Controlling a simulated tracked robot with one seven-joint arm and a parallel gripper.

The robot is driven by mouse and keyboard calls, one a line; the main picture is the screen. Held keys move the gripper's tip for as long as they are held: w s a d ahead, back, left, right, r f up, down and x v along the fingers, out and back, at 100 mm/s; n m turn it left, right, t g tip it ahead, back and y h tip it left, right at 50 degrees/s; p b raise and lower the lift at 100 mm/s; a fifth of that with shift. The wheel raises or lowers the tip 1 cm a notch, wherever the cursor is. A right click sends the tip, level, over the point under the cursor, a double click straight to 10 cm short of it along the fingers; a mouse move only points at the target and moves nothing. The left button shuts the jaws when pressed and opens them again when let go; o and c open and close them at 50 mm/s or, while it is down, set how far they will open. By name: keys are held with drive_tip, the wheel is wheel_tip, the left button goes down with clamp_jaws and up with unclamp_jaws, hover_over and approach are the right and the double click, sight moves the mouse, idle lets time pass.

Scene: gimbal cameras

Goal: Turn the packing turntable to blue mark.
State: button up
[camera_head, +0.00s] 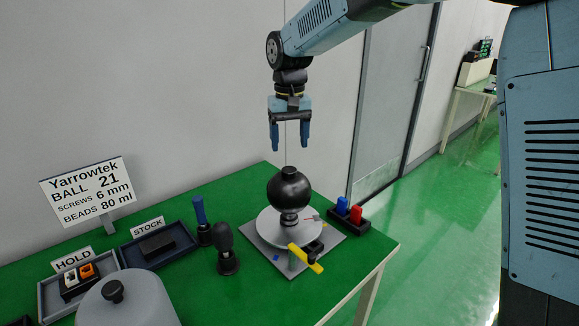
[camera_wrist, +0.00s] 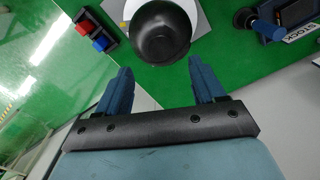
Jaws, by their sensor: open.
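The packing turntable (camera_head: 262,226) is a pale round disc on a grey square base plate on the green table. A black ball (camera_head: 289,188) sits on a stand at its middle. A yellow bar (camera_head: 305,259) sticks out at the disc's front right. In the wrist view the ball (camera_wrist: 161,35) lies beyond the open fingers (camera_wrist: 163,82) and hides most of the disc.
A blue and red block holder (camera_head: 349,214) stands right of the turntable. A dark knobbed post (camera_head: 226,250) and a blue-handled tool (camera_head: 201,221) stand to its left. STOCK tray (camera_head: 157,245), HOLD tray (camera_head: 50,300), sign (camera_head: 88,190) and grey lidded dome (camera_head: 130,305) fill the table's left.

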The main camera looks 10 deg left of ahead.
sight(290, 170)
wheel_tip(290, 170, down, 8)
idle(0.4)
clamp_jaws()
idle(0.6)
